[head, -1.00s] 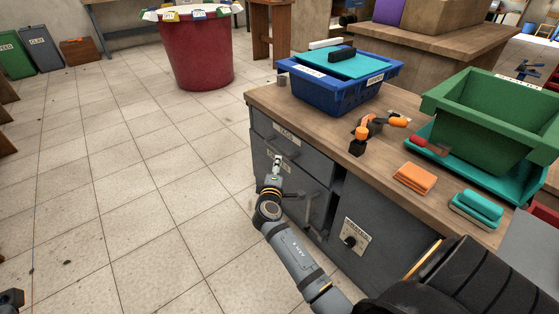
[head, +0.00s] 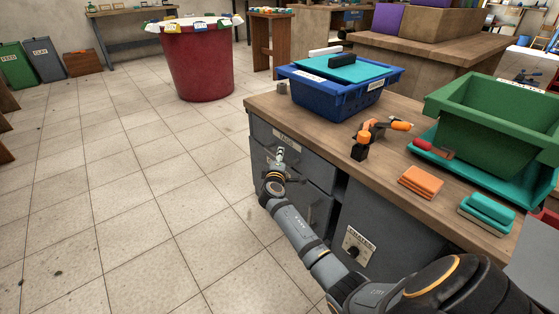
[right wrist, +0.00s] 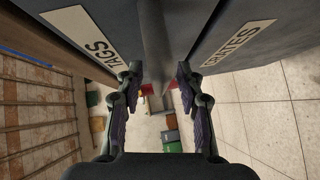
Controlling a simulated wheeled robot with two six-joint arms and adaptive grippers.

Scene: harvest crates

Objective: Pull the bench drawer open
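The wooden-topped bench (head: 300,118) has a grey front with an upper drawer (head: 315,165) labelled TAGS and a lower drawer labelled CRATES. Both look closed. In the right wrist view the TAGS label (right wrist: 85,30) is on the left and the CRATES label (right wrist: 238,42) on the right, with a grey bar handle (right wrist: 155,40) between them. My right gripper (head: 281,155) is at the upper drawer front. In the right wrist view its fingers (right wrist: 157,80) are apart, either side of the handle's line; contact is not clear. My left gripper is not in view.
On the bench stand a blue crate (head: 330,98), a green crate (head: 485,125) on a teal tray, orange cloths (head: 420,182), teal cloths (head: 488,210) and orange-handled tools (head: 362,145). A red bin (head: 195,65) stands behind. The tiled floor left of the bench is clear.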

